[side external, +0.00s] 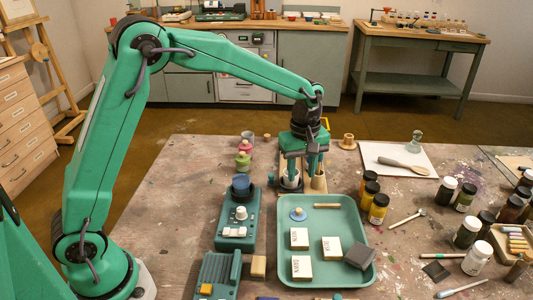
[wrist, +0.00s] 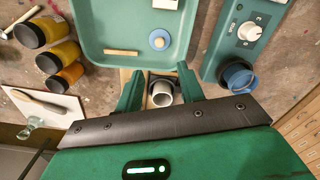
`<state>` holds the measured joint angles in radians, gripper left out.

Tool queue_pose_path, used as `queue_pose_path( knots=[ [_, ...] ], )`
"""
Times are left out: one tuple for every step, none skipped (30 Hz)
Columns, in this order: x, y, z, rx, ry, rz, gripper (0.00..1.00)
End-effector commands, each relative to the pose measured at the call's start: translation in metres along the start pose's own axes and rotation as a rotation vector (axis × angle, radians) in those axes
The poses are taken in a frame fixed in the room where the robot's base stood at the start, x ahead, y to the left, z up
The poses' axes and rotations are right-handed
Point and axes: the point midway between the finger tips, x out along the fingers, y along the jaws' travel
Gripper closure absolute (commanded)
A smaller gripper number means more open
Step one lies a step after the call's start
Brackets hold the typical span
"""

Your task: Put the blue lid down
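The blue lid (side external: 298,214), a small round disc with a pale knob, lies in the green tray (side external: 366,214) near its far left corner. It also shows in the wrist view (wrist: 159,40), inside the tray's near edge. My gripper (side external: 303,176) is beyond the tray's far edge, pointing down and apart from the lid. In the wrist view my gripper (wrist: 160,88) has its two fingers spread. A white cylinder in a dark holder shows between them; I cannot tell whether the fingers touch it. No lid is between the fingers.
The tray also holds labelled blocks (side external: 331,249), a dark grey block (side external: 360,256) and a wooden stick (side external: 327,205). A teal device with a blue cup (side external: 241,184) stands left of the tray. Yellow-labelled jars (side external: 378,208) stand right.

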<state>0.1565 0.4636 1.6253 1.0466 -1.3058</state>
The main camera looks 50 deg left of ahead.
Motion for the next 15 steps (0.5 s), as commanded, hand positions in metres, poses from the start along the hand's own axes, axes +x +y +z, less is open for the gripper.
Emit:
queue_pose_path(
  knots=[
    [-0.005, -0.003, -0.001, 0.010, 0.002, 0.008, 0.62],
    [-0.008, -0.005, -0.001, 0.021, 0.004, 0.013, 0.62],
    [-0.013, -0.008, -0.001, 0.036, 0.006, 0.019, 0.62],
    [-0.017, -0.011, -0.001, 0.049, 0.008, 0.025, 0.62],
    [-0.021, -0.014, -0.002, 0.064, 0.010, 0.032, 0.62],
    [-0.027, -0.019, -0.002, 0.088, 0.014, 0.041, 0.62],
    [-0.032, -0.023, -0.002, 0.106, 0.017, 0.050, 0.62],
    [-0.037, -0.027, -0.002, 0.126, 0.021, 0.057, 0.62],
    [-0.044, -0.034, -0.002, 0.154, 0.026, 0.069, 0.62],
    [-0.049, -0.039, -0.002, 0.178, 0.031, 0.077, 0.62],
    [-0.055, -0.044, -0.002, 0.201, 0.036, 0.086, 0.62],
    [-0.061, -0.051, -0.001, 0.232, 0.043, 0.097, 0.62],
    [-0.066, -0.057, -0.001, 0.256, 0.049, 0.105, 0.62],
    [-0.071, -0.063, -0.001, 0.280, 0.055, 0.114, 0.62],
    [-0.077, -0.070, -0.001, 0.311, 0.063, 0.125, 0.62]
  ],
)
